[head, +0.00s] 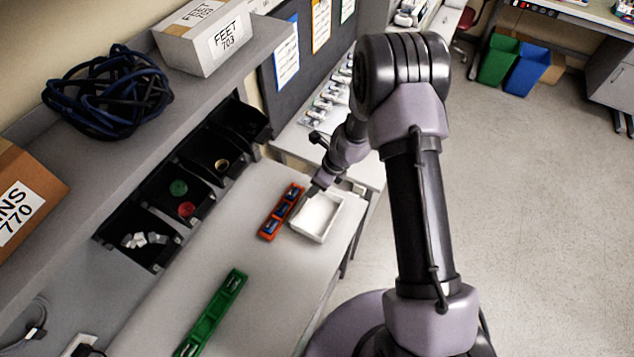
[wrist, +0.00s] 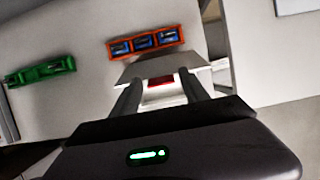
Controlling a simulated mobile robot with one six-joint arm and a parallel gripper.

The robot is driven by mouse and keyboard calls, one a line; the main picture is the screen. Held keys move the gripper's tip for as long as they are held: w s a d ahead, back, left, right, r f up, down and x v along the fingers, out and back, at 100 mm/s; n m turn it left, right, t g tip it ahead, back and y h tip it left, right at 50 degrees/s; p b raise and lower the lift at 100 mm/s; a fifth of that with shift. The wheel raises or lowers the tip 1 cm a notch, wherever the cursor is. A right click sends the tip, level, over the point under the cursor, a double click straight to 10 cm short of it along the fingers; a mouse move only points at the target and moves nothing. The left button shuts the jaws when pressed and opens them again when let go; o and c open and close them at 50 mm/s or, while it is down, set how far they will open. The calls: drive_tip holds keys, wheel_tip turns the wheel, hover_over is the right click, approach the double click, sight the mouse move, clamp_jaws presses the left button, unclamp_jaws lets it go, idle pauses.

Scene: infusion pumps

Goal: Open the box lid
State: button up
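A small white box (head: 325,230) stands near the table's edge in the head view, with a pale recessed-looking top. My gripper (head: 311,192) is at its upper left edge. In the wrist view, the white box (wrist: 140,72) lies just beyond and between my two fingers. My gripper (wrist: 160,80) has its fingers apart with nothing held between them. A red patch (wrist: 161,81) shows between the fingertips at the box. I cannot tell the lid apart from the box walls, nor whether a fingertip touches it.
An orange tray (head: 268,233) with blue parts lies close left of the box. A green tray (head: 213,315) lies nearer on the table. Black bins (head: 140,235) line the left side under a shelf. The table between the trays is clear.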

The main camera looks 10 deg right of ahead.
drive_tip(key=shift+o, duration=0.3)
drive_tip(key=shift+r, duration=0.1)
drive_tip(key=p+v, duration=0.2)
drive_tip(key=v, duration=1.5)
drive_tip(key=shift+s+p, duration=0.15)
drive_tip(key=shift+p, duration=0.15)
drive_tip(key=shift+d, duration=0.1)
